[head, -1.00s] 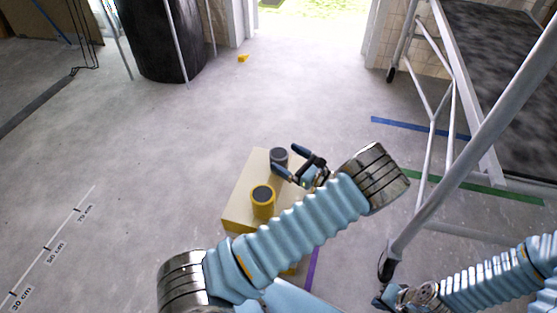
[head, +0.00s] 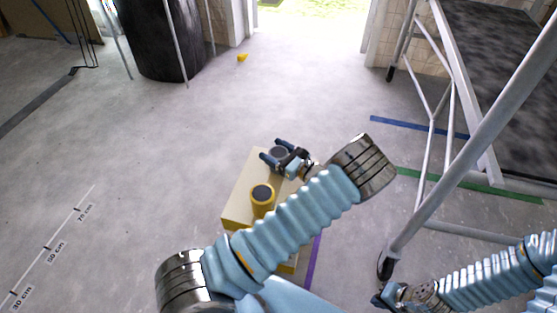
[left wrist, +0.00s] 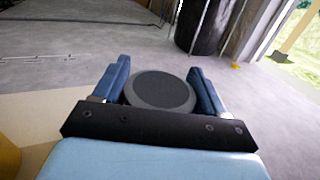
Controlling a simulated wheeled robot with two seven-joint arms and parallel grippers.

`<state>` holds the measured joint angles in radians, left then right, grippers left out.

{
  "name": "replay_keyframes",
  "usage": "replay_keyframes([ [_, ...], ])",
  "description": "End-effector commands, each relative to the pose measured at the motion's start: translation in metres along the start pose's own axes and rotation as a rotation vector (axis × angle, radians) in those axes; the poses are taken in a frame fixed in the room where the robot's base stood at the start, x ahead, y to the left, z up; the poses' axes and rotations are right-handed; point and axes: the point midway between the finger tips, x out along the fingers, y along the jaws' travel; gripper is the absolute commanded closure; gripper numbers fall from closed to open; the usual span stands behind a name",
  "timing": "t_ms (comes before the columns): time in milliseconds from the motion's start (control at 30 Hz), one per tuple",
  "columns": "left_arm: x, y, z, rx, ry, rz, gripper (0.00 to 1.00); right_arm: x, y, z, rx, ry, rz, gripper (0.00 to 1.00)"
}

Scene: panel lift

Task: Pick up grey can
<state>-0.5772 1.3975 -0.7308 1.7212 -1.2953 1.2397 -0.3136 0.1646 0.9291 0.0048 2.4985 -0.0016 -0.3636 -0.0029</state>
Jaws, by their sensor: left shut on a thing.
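The grey can (head: 279,152) stands on the far part of a pale yellow box (head: 236,205). My left gripper (head: 271,150) reaches it from the right and is shut on it, with one finger on each side. In the left wrist view the grey can (left wrist: 160,91) shows its dark round top between the two blue fingers (left wrist: 163,88). Its lower part is hidden there by the gripper's black bar. My right gripper (head: 380,299) is low at the right of the head view, small and partly cut off, so its jaws are unclear.
A yellow can (head: 262,201) with a dark top stands nearer on the same box. A metal scaffold (head: 450,150) rises at the right. A black drum (head: 165,45) stands at the back left.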

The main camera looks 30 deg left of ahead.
Motion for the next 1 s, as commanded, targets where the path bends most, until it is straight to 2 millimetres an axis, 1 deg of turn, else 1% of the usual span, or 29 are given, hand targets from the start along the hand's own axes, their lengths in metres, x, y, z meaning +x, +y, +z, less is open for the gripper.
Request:
replay_keyframes([
  [267, 0.000, 0.000, 0.001, 0.000, 0.000, 0.000, 0.67, 0.000, 0.000, 0.000, 0.000, 0.000, 0.000, 1.00],
  [367, 0.000, 0.000, 0.004, 0.000, 0.000, 0.000, 0.67, -0.001, 0.000, 0.000, 0.000, 0.000, 0.000, 1.00],
  [467, 0.000, -0.001, 0.014, -0.002, 0.000, 0.000, 0.67, -0.002, -0.001, 0.000, 0.000, 0.000, 0.000, 1.00],
  [567, 0.000, 0.000, 0.030, -0.002, 0.000, 0.000, 0.67, -0.004, -0.002, 0.001, -0.001, -0.002, -0.001, 1.00],
  [667, -0.013, -0.008, 0.049, -0.005, 0.002, -0.003, 0.67, -0.005, -0.003, 0.001, -0.002, -0.002, -0.002, 1.00],
  [833, -0.044, -0.024, 0.091, -0.006, 0.003, -0.004, 0.67, -0.007, -0.005, 0.001, -0.003, -0.004, -0.003, 1.00],
  [1000, -0.084, -0.045, 0.110, -0.004, 0.002, -0.003, 0.67, -0.006, -0.004, 0.001, -0.003, -0.004, -0.003, 1.00],
])
